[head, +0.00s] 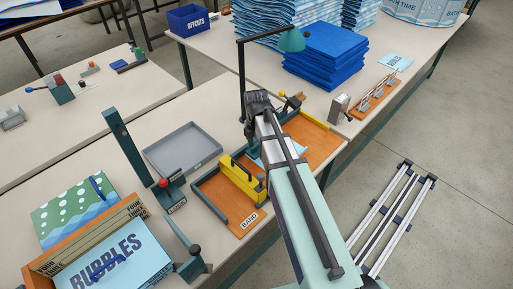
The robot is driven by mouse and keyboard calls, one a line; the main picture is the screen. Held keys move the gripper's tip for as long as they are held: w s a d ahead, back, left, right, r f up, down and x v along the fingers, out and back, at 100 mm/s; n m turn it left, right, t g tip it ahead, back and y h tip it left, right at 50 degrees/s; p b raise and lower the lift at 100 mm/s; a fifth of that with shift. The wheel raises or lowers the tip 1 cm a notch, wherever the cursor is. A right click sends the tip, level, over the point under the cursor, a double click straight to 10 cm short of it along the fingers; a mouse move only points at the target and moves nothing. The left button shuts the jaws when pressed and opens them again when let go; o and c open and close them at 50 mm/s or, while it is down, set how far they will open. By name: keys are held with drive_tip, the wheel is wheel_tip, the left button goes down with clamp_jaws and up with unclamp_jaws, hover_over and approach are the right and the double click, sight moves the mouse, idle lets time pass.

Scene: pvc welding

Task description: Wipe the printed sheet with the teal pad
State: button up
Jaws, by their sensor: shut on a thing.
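A green sheet with white dots and blue waves (72,212) lies at the left, behind a wooden holder. A pale blue sheet printed BUBBLES (120,262) lies in front of it. Part of another light blue sheet (268,157) shows on the orange board labelled BAND, beside my arm. I cannot tell which of these is the task's sheet. My arm reaches in from the lower right over this board, and its links hide my gripper and what it holds. I cannot make out the teal pad.
The orange BAND board (238,222) carries a yellow bar fixture (240,180). A grey tray (182,150), a dark post and a red-knobbed lever stand left of it. A lamp (291,41) and blue stack (325,57) stand behind. Bare table shows around the tray.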

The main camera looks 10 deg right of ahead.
drive_tip(key=shift+r+p, duration=1.7)
drive_tip(key=shift+r, duration=1)
